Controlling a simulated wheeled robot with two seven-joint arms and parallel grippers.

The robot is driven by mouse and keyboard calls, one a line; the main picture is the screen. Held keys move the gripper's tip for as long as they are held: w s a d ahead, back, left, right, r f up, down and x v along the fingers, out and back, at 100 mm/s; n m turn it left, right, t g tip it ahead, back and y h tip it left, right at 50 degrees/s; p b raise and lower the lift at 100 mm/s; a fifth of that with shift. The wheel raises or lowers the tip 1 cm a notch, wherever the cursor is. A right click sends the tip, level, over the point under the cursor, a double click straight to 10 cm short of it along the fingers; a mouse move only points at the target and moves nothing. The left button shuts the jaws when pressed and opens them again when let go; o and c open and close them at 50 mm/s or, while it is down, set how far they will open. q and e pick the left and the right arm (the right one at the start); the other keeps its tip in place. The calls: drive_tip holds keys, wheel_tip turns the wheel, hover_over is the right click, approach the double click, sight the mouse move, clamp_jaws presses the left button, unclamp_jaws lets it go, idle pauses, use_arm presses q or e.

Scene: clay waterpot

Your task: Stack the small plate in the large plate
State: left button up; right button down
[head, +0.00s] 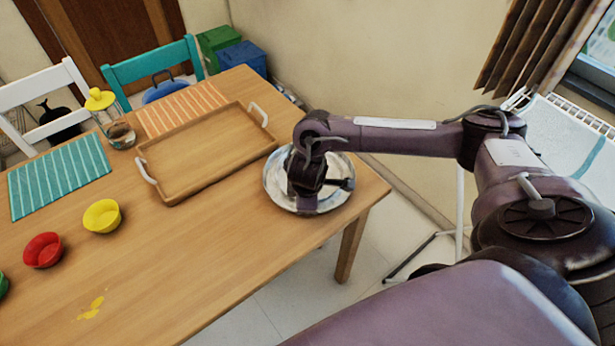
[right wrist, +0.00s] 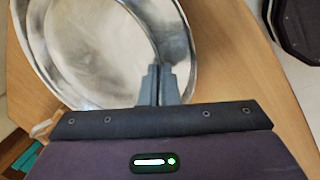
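Shiny metal plates lie at the table's right end, under my right gripper (head: 307,202) in the head view. There, the large plate (head: 274,186) shows its rim around my gripper, which hides much of the middle. In the right wrist view, the small plate (right wrist: 90,45) appears within the large plate (right wrist: 212,30), their edges overlapping and hard to separate. My right gripper (right wrist: 162,82) points down with its fingers close together, seemingly shut on the small plate's rim. My left gripper is not in view.
A wooden tray (head: 205,155) with white handles lies left of the plates. Yellow (head: 102,216) and red (head: 43,250) bowls, striped mats (head: 60,176) and a yellow-topped jar (head: 118,132) are farther left. The table's right edge is close beside the plates.

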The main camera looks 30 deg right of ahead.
drive_tip(key=c, duration=2.1)
unclamp_jaws()
drive_tip(key=shift+f, duration=0.3)
drive_tip(key=shift+c, duration=0.2)
drive_tip(key=o, duration=0.5)
drive_tip(key=shift+c, duration=0.2)
drive_tip(key=shift+r, duration=0.1)
drive_tip(key=shift+r, duration=0.25)
drive_tip(key=p+v, duration=0.1)
drive_tip(key=v, duration=0.3)
drive_tip(key=shift+a+r, duration=0.1)
drive_tip(key=shift+r, duration=0.3)
drive_tip(key=p+v, duration=0.5)
drive_tip(key=v, duration=0.2)
drive_tip(key=shift+s, duration=0.15)
